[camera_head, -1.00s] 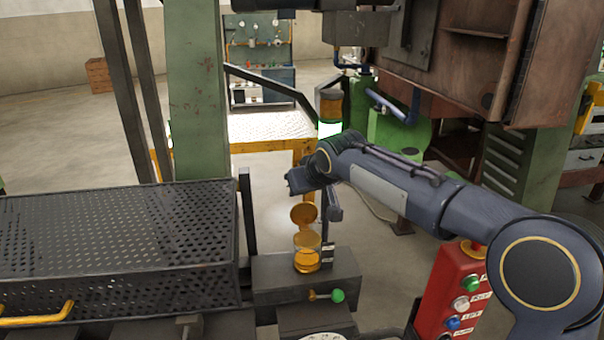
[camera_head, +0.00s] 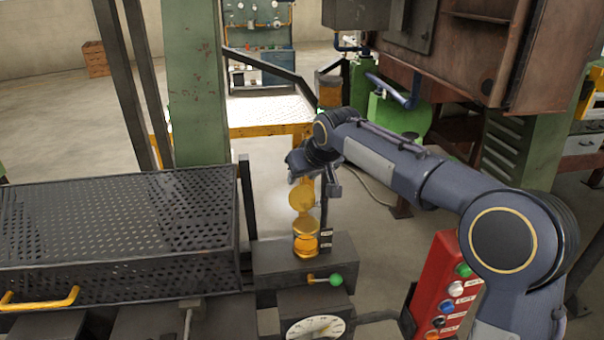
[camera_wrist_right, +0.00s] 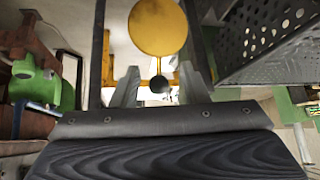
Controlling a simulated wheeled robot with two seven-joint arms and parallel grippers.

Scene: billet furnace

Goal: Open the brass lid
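The brass lid (camera_head: 301,198) stands raised, its round face steeply tilted, above the brass cup (camera_head: 306,238) on a dark block. In the right wrist view the lid (camera_wrist_right: 158,27) is a yellow disc near the top centre, with a small dark ball (camera_wrist_right: 158,84) below its edge. My right gripper (camera_head: 318,190) is beside the lid in the head view. In the right wrist view its fingers (camera_wrist_right: 160,88) are apart, with the ball showing between them. Contact with the lid cannot be made out. My left gripper is not in view.
A perforated dark box (camera_head: 110,225) with a yellow handle fills the left. A green-knobbed lever (camera_head: 335,280) and a dial (camera_head: 316,327) are below the cup. A red button box (camera_head: 445,290) stands at right, near my right arm. A green column (camera_head: 200,90) rises behind.

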